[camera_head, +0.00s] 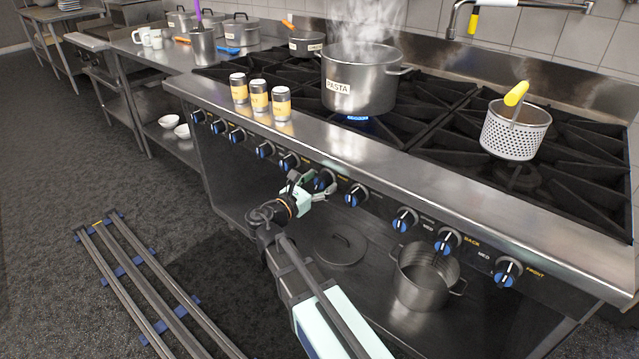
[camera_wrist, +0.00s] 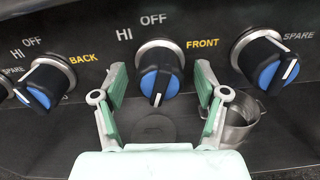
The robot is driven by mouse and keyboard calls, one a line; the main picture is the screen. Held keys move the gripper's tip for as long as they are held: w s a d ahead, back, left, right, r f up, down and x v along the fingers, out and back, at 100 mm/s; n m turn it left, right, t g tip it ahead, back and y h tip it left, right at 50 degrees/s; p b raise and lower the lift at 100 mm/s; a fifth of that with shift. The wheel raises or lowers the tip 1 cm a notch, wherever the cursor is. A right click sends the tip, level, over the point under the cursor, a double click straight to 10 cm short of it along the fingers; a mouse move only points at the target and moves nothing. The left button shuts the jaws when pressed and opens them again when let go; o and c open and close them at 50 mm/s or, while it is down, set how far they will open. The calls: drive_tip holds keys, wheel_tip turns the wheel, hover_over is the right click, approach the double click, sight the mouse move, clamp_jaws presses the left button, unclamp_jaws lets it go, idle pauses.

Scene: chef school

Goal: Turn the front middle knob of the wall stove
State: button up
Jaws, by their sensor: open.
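The wall stove's front panel carries a row of black knobs with blue faces and white pointer lines. In the wrist view a knob labelled FRONT (camera_wrist: 161,82) is in the centre, its pointer line toward the lower part of its face. My gripper (camera_wrist: 160,90) is open, with one green-padded finger on each side of this knob; contact cannot be made out. In the head view my gripper (camera_head: 309,183) is at the panel, partly covering the knob (camera_head: 325,179) beside it.
A BACK knob (camera_wrist: 45,82) is left of the fingers and a SPARE knob (camera_wrist: 270,65) close on the right. A steaming PASTA pot (camera_head: 360,80) stands over a lit blue flame. Cans (camera_head: 259,96) stand on the stove's front ledge. A pot (camera_head: 424,280) sits on the lower shelf.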

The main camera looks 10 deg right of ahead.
drive_tip(key=c, duration=1.2)
drive_tip(key=shift+o, duration=0.2)
drive_tip(key=shift+m, duration=0.3)
drive_tip(key=m+b, duration=0.3)
drive_tip(key=m, duration=0.2)
drive_tip(key=shift+f+m, duration=0.15)
drive_tip(key=shift+m, duration=0.15)
drive_tip(key=m+b, duration=0.3)
drive_tip(key=m, duration=0.2)
drive_tip(key=shift+b, duration=0.3)
drive_tip(key=m+b, duration=0.5)
drive_tip(key=m, duration=0.1)
drive_tip(key=shift+f+m, duration=0.15)
drive_tip(key=shift+m, duration=0.15)
drive_tip(key=m+b, duration=0.3)
drive_tip(key=m, duration=0.1)
drive_tip(key=shift+b, duration=0.35)
drive_tip(key=shift+m+b, duration=0.7)
drive_tip(key=shift+m, duration=0.3)
